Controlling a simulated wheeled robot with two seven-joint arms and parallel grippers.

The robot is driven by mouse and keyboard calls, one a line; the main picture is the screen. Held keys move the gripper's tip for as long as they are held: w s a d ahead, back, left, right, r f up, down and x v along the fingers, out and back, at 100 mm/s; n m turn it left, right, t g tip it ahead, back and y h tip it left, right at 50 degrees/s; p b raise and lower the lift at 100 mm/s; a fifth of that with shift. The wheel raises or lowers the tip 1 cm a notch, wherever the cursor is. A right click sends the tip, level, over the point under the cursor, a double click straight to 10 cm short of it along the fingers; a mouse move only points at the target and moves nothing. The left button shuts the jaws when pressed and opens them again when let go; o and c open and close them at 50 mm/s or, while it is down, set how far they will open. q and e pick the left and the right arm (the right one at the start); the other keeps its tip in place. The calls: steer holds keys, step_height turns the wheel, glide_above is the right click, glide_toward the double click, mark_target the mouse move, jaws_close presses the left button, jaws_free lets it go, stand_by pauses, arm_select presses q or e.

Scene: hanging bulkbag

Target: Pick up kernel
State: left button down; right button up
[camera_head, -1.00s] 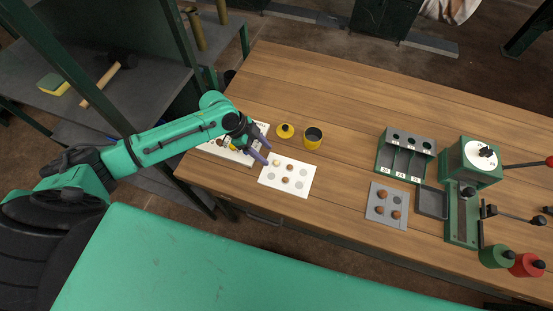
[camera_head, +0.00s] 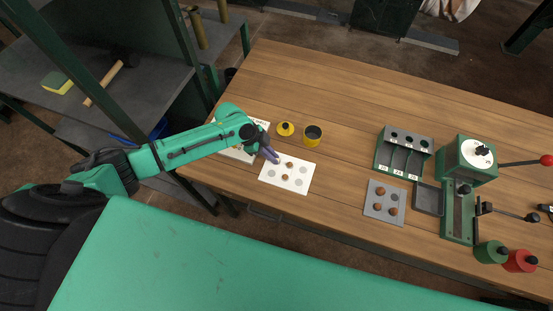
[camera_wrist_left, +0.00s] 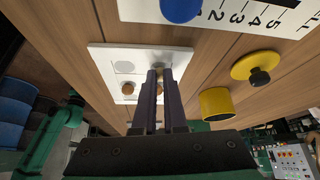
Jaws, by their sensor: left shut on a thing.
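The white card (camera_head: 268,180) lies on the wooden table, with round spots and brown kernels on it. One brown kernel (camera_head: 289,164) is near its middle top and another (camera_head: 285,175) is below it. My left gripper (camera_head: 274,158) is low over the card's upper left corner. In the left wrist view its purple fingers (camera_wrist_left: 159,74) are close together over the card (camera_wrist_left: 100,58), shut on a small kernel at the tips that they mostly hide. A brown kernel (camera_wrist_left: 128,88) sits beside the fingers. My right gripper does not show.
A numbered white strip (camera_wrist_left: 225,12) lies beside the card. To the right are a grey tray (camera_head: 371,207) with brown kernels, a green rack (camera_head: 405,150) and a green press (camera_head: 468,160).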

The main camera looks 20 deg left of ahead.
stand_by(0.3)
arm_select(q)
step_height(320, 180, up, 20)
steer(key=b, duration=0.2)
steer(key=shift+b, duration=0.35)
stand_by(0.5)
